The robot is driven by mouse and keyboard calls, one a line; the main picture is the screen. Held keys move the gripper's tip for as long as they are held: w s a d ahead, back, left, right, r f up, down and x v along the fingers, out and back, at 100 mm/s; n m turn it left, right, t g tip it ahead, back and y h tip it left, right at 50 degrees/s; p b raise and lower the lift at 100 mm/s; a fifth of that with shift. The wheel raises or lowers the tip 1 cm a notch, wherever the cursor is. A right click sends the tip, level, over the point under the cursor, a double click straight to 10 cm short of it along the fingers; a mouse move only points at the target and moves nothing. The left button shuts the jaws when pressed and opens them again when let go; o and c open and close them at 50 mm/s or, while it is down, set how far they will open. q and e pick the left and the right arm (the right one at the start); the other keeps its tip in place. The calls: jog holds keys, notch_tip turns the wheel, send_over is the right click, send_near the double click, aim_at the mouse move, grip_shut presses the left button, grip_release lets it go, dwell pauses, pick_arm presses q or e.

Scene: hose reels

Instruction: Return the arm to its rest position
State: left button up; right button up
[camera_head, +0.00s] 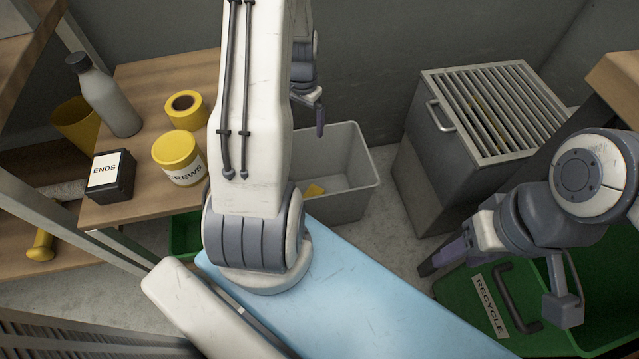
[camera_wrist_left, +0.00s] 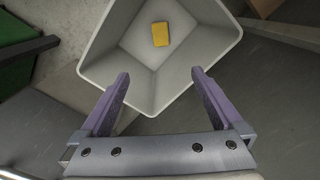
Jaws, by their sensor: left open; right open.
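My left arm (camera_head: 250,100) rises across the middle of the head view. My left gripper (camera_head: 319,118) shows partly behind it, near the back wall and above the grey bin. In the left wrist view the two purple fingers of my left gripper (camera_wrist_left: 158,88) are apart with nothing between them. The grey open bin (camera_wrist_left: 215,45) lies beyond the fingertips, with a yellow block (camera_wrist_left: 160,34) on its floor. The bin also shows in the head view (camera_head: 352,200). My right gripper (camera_head: 430,266) is at the right, above the green recycle bin, and looks empty.
A wooden shelf (camera_head: 140,205) at left holds a bottle (camera_head: 105,95), yellow tape (camera_head: 185,108), a screws tub (camera_head: 178,158) and an ends box (camera_head: 110,177). A grated metal box (camera_head: 430,150) stands behind the green recycle bin (camera_head: 465,310). Grey floor shows between the bins.

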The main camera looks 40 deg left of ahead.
pick_arm(q)
jog(key=d+r+m, duration=0.2)
jog(key=d+r, duration=0.4)
jog(key=d, duration=0.4)
jog(key=d+r+m, duration=0.2)
jog(key=d+r, duration=0.3)
jog(key=d, duration=0.5)
jog(key=s+d+r+m+h, duration=0.15)
jog(key=s+d+r, duration=0.25)
jog(key=s+d, duration=0.4)
jog(key=s+d+r+m+y, duration=0.1)
jog(key=s+d+r+m, duration=0.4)
jog(key=s, duration=0.6)
notch_tip(320, 180, up, 35)
jog(key=d+n+p, duration=0.1)
jog(key=n+p, duration=0.1)
jog(key=p, duration=3.4)
jog(key=shift+s, duration=0.3)
jog(key=shift+f+h, duration=0.15)
jog(key=shift+h, duration=0.1)
